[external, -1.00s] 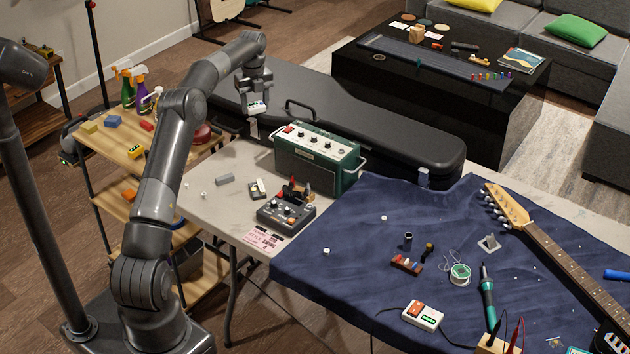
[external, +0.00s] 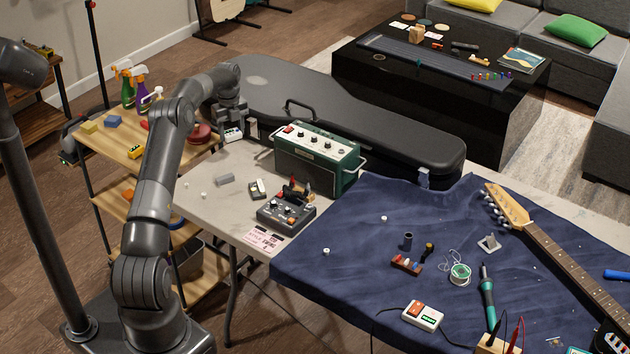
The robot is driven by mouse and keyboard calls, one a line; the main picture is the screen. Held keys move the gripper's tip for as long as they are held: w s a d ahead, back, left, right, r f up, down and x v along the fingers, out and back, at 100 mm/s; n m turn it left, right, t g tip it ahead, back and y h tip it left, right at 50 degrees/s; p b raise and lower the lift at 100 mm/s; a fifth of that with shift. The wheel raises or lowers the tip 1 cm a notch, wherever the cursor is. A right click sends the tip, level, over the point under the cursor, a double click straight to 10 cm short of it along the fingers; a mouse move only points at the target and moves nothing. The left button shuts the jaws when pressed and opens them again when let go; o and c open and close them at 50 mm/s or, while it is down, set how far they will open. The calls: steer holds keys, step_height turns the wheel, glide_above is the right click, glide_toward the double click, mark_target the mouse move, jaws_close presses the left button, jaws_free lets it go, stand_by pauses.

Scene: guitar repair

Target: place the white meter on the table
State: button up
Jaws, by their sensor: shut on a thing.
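My gripper (external: 232,128) points down above the far left part of the grey table (external: 205,219), left of the green amplifier. It is shut on the small white meter (external: 232,135), whose dark-marked face shows just under the fingers. The meter is close to the table's far left edge. Whether it touches the table top cannot be told.
The green amplifier (external: 318,165) stands right of my gripper, with a black guitar case (external: 400,140) behind it. A wooden shelf cart (external: 112,148) stands left.

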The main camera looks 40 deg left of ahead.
mark_target(235, 164)
step_height(235, 164, down, 10)
steer(key=shift+f, duration=0.1)
stand_by(0.4)
steer(key=o, duration=1)
steer(key=shift+f, duration=0.1)
